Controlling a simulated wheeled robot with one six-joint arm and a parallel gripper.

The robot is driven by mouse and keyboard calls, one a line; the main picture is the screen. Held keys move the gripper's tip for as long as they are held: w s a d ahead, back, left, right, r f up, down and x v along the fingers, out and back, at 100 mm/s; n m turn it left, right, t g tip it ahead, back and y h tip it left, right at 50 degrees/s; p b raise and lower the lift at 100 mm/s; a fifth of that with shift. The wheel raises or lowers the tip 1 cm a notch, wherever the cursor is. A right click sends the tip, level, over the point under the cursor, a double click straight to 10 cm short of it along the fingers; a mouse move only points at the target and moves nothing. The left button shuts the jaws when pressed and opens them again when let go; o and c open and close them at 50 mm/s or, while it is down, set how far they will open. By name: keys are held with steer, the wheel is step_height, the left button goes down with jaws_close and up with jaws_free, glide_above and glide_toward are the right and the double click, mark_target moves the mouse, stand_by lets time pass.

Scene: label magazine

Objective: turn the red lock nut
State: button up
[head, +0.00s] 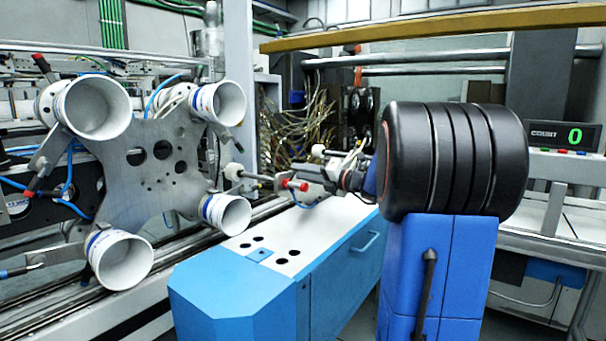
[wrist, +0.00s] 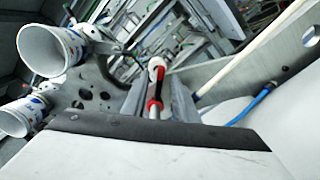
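The red lock nut (head: 297,185) sits on a thin rod that runs left to a white knob (head: 233,172) near the metal plate with the white cups. In the wrist view the red nut (wrist: 154,105) and the white-and-red end of the rod show between my two grey fingers. My gripper (head: 303,176) reaches in from the right at the nut. In the wrist view my gripper (wrist: 156,92) is open, its fingers on either side of the nut with gaps visible. Contact cannot be made out.
The four-armed plate (head: 145,185) carries large white cups (head: 95,107) at left. A blue cabinet with a white top (head: 325,228) stands below my gripper. Loose wires (head: 305,125) hang behind. A yellow beam (head: 420,27) crosses above.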

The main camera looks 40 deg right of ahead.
jaws_close()
stand_by(1.4)
